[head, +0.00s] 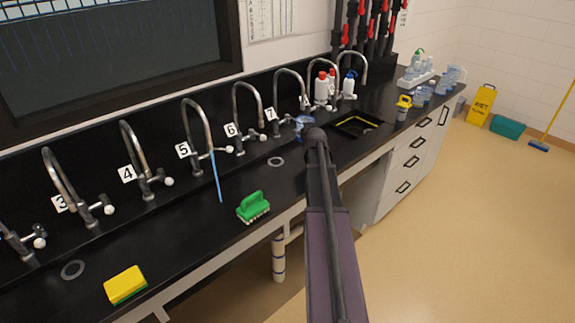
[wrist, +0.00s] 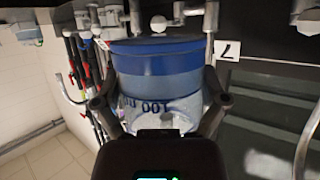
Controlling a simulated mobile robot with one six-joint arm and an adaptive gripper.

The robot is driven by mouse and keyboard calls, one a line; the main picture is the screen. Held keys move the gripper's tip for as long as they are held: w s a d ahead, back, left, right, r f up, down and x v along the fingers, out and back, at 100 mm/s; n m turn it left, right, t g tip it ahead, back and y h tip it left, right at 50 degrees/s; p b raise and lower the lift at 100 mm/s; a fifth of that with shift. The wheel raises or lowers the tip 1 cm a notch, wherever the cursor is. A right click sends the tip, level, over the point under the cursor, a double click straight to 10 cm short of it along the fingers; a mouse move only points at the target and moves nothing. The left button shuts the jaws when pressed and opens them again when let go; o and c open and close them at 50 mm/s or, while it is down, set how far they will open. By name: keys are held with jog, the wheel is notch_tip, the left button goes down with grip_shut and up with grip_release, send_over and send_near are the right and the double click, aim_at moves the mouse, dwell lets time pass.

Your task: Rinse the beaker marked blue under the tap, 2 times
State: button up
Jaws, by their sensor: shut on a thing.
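The beaker (wrist: 155,62) has a wide blue band and dark volume lettering that reads upside down in the wrist view. My gripper (wrist: 160,102) is shut on it, one finger on each side. In the head view, the beaker (head: 304,123) shows as a small bluish shape beyond the end of my arm, close to tap 7 (head: 291,88); my arm hides most of the gripper there. I cannot tell its exact tilt or whether it holds liquid. A thin blue stream (head: 217,178) runs down below tap 5 (head: 196,125), apart from the beaker.
A green brush (head: 253,207) and a yellow sponge (head: 125,285) lie along the counter's front. Other numbered taps, such as tap 4 (head: 135,155), line the back. A dark sink (head: 355,125), bottles (head: 322,88) and a yellow object (head: 404,104) are right of my arm.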

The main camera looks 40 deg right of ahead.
jog(key=shift+s+d, duration=0.15)
jog(key=shift+a+f, duration=0.2)
jog(key=shift+a, duration=0.2)
jog(key=w+a+f+b, duration=0.1)
jog(key=a+f+b, duration=0.1)
jog(key=a, duration=0.8)
jog(key=w+a+f+b, duration=0.2)
jog(key=a, duration=0.7)
jog(key=shift+a, duration=0.4)
jog(key=shift+d+f, duration=0.1)
jog(key=shift+f, duration=0.05)
jog(key=shift+s+d+f+m+y+b, duration=0.2)
jog(key=shift+d+f+m+y, duration=0.15)
jog(key=shift+d+m+y, duration=0.25)
jog(key=shift+s+d+f+m+y+b, duration=0.15)
jog(key=shift+d+f+m+y, duration=0.25)
jog(key=shift+m, duration=0.3)
jog(key=shift+s+d+f+m+y+b, duration=0.1)
jog(key=shift+d+f+m+y+b, duration=0.45)
jog(key=shift+d+m+y, duration=0.45)
jog(key=shift+f, duration=0.1)
